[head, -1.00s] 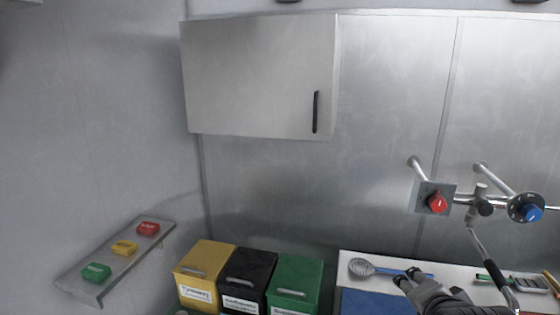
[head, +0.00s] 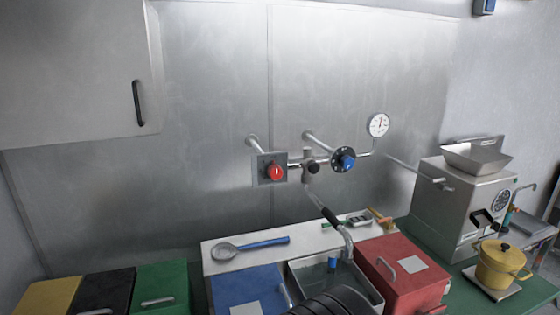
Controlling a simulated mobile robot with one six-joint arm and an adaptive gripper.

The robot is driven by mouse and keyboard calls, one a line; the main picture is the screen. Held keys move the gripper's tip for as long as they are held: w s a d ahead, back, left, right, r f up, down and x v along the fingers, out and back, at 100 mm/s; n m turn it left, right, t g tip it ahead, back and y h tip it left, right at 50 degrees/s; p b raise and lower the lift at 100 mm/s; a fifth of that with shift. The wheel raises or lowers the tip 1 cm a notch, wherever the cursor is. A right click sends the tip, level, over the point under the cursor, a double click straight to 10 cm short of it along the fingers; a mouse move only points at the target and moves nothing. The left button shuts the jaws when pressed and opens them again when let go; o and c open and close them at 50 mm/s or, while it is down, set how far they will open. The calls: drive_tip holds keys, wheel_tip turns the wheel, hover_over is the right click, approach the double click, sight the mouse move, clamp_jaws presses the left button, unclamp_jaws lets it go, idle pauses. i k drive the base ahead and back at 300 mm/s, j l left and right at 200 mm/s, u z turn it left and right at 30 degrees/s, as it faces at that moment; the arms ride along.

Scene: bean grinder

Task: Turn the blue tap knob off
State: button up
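The blue tap knob (head: 347,163) sits on a round black dial with white marks, at the right end of the wall-mounted tap pipes. A red knob (head: 276,171) on a square metal plate is at the left end. A small black knob (head: 313,167) is between them. The tap's hose and spout (head: 330,216) hang down toward the sink (head: 309,270).
A pressure gauge (head: 378,125) is right of the blue knob. A metal machine (head: 462,205) and yellow pot (head: 500,263) stand right. The space before the knobs is clear.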

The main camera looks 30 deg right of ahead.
sight(348, 162)
drive_tip(key=z, duration=1.4)
drive_tip(key=i+l+z, duration=0.1)
drive_tip(key=l, duration=0.2)
drive_tip(key=i+l+z, duration=0.1)
drive_tip(key=l, duration=0.2)
